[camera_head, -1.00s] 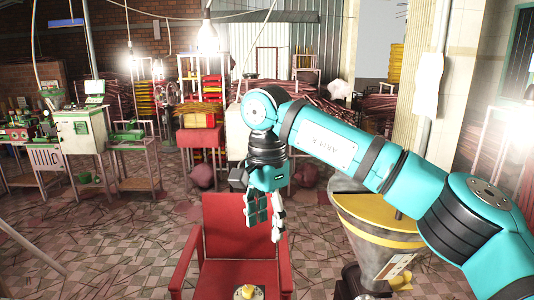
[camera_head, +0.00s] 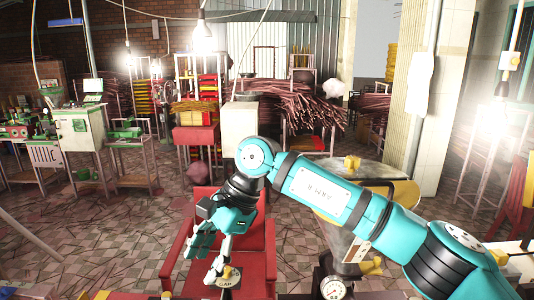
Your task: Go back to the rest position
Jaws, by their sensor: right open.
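My right gripper (camera_head: 208,258) is open and empty at the end of the teal right arm, which comes in from the right. Its fingers point down and to the left, in front of the red chair (camera_head: 262,252). A small round part with a dark label (camera_head: 229,276) shows just beside the fingertips. I cannot tell whether the fingers touch it. My left gripper is not in view.
A metal hopper with a yellow top (camera_head: 345,240) stands behind my right forearm, partly hidden. A pressure gauge (camera_head: 333,288) shows at the bottom edge. A green and white machine (camera_head: 80,135) stands at the left. The tiled floor (camera_head: 90,235) at the left is clear.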

